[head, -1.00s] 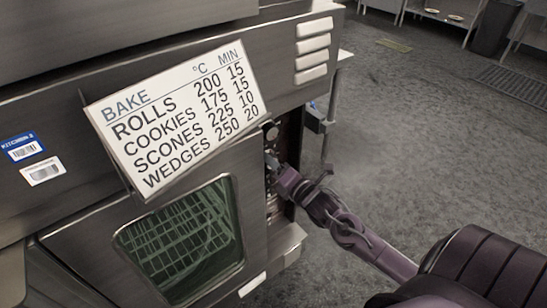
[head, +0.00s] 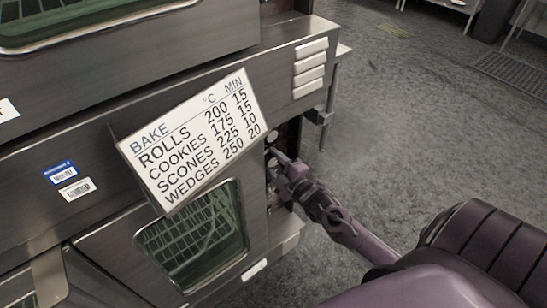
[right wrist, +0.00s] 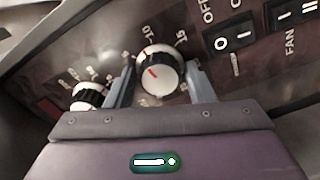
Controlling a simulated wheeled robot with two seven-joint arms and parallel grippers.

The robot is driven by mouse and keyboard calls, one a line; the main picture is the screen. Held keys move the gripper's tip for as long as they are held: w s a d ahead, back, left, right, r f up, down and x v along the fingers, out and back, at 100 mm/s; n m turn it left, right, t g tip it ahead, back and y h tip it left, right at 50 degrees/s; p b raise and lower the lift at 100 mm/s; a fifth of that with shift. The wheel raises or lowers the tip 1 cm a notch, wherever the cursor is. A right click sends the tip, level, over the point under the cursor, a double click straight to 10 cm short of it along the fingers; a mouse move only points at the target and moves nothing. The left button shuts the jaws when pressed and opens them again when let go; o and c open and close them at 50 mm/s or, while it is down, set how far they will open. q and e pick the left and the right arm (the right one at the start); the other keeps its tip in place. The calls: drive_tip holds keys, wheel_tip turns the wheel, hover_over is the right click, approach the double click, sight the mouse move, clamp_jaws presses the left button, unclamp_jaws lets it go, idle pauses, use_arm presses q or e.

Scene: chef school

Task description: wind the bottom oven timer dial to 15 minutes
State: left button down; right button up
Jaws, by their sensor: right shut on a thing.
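The bottom oven's control panel (head: 270,165) is at the right end of its front, mostly hidden in the head view by a sign and my right arm. In the right wrist view, a round white-and-black dial (right wrist: 158,75) with a red mark sits between my right gripper's fingers (right wrist: 161,82). The gripper is shut on this dial. The red mark points up and left; printed numbers, including 10 and 15, stand around it. My right gripper also shows at the panel in the head view (head: 277,156). My left gripper is not in view.
A second dial (right wrist: 88,95) is left of the gripped one. Rocker switches (right wrist: 232,40) are to its right. A tilted bake sign (head: 190,140) stands out above the oven window (head: 192,235), close to the panel. The floor (head: 400,130) at right is open.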

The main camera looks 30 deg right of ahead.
drive_tip(key=m+p, duration=0.4)
drive_tip(key=m, duration=0.5)
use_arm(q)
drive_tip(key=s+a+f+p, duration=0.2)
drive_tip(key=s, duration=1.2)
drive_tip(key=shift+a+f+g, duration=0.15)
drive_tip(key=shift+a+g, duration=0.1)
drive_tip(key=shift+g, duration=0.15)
use_arm(e)
drive_tip(key=shift+m, duration=2.6)
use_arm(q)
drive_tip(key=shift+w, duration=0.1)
use_arm(e)
drive_tip(key=shift+f, duration=0.1)
drive_tip(key=o, duration=0.7)
drive_tip(key=shift+o, duration=0.2)
drive_tip(key=s, duration=0.7)
drive_tip(key=shift+s+d, duration=0.3)
drive_tip(key=shift+s, duration=0.1)
